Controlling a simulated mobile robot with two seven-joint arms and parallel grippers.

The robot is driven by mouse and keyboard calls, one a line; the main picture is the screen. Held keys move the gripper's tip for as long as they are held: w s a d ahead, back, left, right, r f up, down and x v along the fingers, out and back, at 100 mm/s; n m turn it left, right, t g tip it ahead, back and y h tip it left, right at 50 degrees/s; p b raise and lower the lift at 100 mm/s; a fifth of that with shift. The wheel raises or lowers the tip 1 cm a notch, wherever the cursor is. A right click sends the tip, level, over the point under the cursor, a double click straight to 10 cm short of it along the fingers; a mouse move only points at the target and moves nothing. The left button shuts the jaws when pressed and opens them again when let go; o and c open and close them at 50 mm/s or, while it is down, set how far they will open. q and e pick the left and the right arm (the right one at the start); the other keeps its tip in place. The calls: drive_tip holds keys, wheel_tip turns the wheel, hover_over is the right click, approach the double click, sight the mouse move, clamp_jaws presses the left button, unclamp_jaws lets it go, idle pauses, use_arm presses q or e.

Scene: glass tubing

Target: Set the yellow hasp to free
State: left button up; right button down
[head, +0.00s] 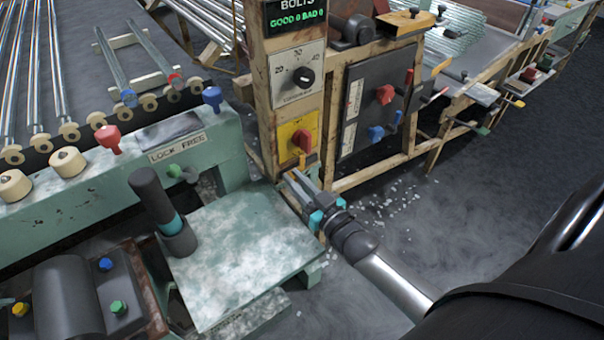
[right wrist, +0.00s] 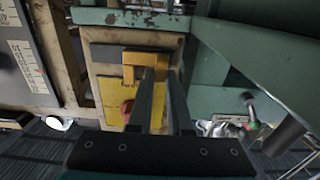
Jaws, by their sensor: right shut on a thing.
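The yellow hasp (right wrist: 143,59) shows in the right wrist view as a bent yellow bar on a dark plate, beside the yellow panel (right wrist: 110,90) with a red knob (right wrist: 127,110). My right gripper (right wrist: 162,72) is shut on the hasp, its fingertips at the bar's right end. In the head view my right gripper (head: 289,178) reaches to the foot of the wooden post, just below the yellow panel (head: 299,143). The hasp is mostly hidden there. My left gripper is not in view.
A green bench (head: 240,240) stands close left of my gripper, with a dark upright handle (head: 155,197) on it. A LOCK FREE label (head: 178,147) is on the green housing. A dark panel with red and blue knobs (head: 385,95) is to the right. Floor at right is open, with scattered shards.

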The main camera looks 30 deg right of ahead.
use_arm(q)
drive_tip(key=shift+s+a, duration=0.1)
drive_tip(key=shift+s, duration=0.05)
use_arm(e)
drive_tip(key=shift+s+a, duration=0.1)
drive_tip(key=shift+a, duration=0.2)
drive_tip(key=c, duration=0.8)
unclamp_jaws()
drive_tip(key=shift+c, duration=0.2)
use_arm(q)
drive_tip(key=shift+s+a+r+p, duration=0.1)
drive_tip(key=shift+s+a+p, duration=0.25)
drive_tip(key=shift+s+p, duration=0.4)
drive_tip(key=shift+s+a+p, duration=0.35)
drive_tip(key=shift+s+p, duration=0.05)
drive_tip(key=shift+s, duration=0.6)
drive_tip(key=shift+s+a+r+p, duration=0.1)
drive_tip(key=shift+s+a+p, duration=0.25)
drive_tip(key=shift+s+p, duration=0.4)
use_arm(e)
drive_tip(key=s+d, duration=0.1)
drive_tip(key=s, duration=1.4)
drive_tip(key=shift+d, duration=0.15)
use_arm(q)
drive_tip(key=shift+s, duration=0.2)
use_arm(e)
drive_tip(key=shift+s, duration=0.1)
